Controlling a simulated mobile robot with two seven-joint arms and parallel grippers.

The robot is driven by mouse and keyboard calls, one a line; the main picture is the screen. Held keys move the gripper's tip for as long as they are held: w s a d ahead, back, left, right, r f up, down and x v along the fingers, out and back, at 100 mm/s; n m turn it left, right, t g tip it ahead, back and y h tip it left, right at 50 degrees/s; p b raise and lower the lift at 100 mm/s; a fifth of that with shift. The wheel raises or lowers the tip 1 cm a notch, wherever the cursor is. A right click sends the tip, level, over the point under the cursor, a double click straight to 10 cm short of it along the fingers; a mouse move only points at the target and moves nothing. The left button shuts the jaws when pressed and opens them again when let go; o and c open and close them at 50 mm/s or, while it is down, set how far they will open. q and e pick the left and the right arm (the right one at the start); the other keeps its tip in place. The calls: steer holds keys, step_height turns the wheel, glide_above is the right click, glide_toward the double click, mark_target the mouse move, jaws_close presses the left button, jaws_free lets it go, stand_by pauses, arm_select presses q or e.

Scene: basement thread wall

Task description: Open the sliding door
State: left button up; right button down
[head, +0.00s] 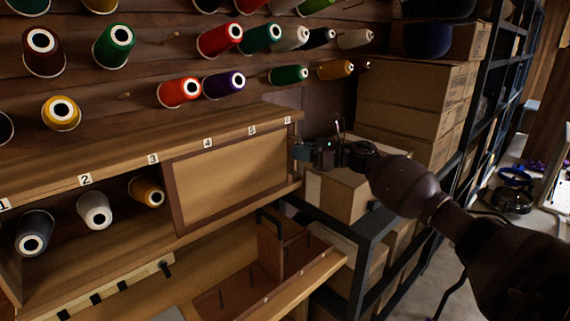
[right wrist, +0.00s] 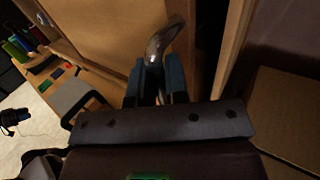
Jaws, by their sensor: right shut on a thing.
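The sliding door (head: 228,180) is a light panel in a dark frame, covering the right part of the long wooden cabinet (head: 100,262). The cabinet's left part is uncovered and shows thread spools. My right gripper (head: 298,151) is at the door's right end. In the right wrist view, my right gripper (right wrist: 155,82) is shut on a curved metal handle (right wrist: 163,38), which stands out between its fingers. The handle is too small or hidden to make out in the head view. My left gripper is not seen.
Grey, white and gold spools (head: 95,210) stand in the uncovered part. More spools hang on the wall above. A wooden divided tray (head: 265,290) lies below the door. Cardboard boxes (head: 405,95) and a dark metal rack (head: 480,90) stand close on the right.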

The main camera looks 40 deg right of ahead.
steer(key=shift+d+f, duration=0.2)
steer(key=shift+d, duration=0.5)
steer(key=shift+d+r+b, duration=0.15)
steer(key=shift+b, duration=0.15)
steer(key=c, duration=1.2)
jaws_free()
steer(key=shift+c, duration=0.2)
steer(key=shift+o, duration=0.5)
